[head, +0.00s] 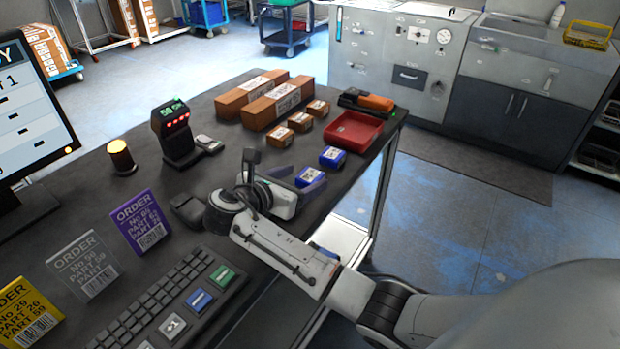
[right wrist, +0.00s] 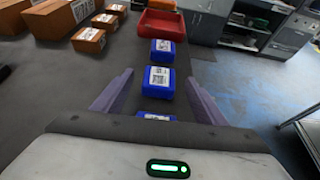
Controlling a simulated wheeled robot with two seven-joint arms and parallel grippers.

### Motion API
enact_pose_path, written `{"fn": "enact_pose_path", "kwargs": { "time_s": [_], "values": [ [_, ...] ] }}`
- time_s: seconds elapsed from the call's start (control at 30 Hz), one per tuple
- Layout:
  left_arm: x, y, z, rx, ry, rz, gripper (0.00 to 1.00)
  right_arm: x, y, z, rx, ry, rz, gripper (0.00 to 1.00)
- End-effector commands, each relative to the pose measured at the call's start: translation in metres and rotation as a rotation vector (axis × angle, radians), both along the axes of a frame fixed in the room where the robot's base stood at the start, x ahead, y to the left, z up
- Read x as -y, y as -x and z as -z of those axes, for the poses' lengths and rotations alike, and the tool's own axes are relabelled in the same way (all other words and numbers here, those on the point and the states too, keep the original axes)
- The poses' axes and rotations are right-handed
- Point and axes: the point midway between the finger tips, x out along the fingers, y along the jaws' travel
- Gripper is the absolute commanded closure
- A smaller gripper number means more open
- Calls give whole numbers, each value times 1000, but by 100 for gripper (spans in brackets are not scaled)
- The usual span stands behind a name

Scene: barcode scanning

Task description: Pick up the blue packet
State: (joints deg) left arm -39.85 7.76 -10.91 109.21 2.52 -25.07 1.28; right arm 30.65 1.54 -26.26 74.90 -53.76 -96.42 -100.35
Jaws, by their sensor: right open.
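Several blue packets with white labels lie in a row on the dark table. In the head view one packet (head: 333,157) is by the red tray and another (head: 308,176) is at my right gripper (head: 298,181). The right wrist view shows a far packet (right wrist: 162,46), a middle packet (right wrist: 158,78) and a near packet (right wrist: 157,116) partly hidden by the gripper body. My right gripper (right wrist: 160,80) is open, its purple fingers on either side of the row, with the middle packet between the tips. I cannot tell any contact. My left gripper is not in view.
A red tray (head: 354,132) and brown boxes (head: 251,93) stand beyond the packets. A scanner device (head: 176,133), an amber lamp (head: 120,157), order cards (head: 141,222) and a keyboard (head: 165,300) are to the left. The table's edge is close on the right.

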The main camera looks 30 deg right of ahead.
Motion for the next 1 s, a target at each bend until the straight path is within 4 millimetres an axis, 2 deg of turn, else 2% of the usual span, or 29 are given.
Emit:
{"fn": "enact_pose_path", "kwargs": {
  "time_s": [0.1,0.2,0.43,0.47,0.73,1.0],
  "values": [
    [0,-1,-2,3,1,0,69,15,-6,7,-2,1,1,34],
    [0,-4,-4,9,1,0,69,20,-8,10,-1,1,1,34],
    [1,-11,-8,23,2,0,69,21,-9,10,0,0,0,34],
    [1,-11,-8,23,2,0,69,21,-9,10,0,0,0,38],
    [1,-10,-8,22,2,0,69,21,-9,10,0,-1,0,83],
    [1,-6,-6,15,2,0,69,21,-9,6,2,0,1,83]
  ]
}}
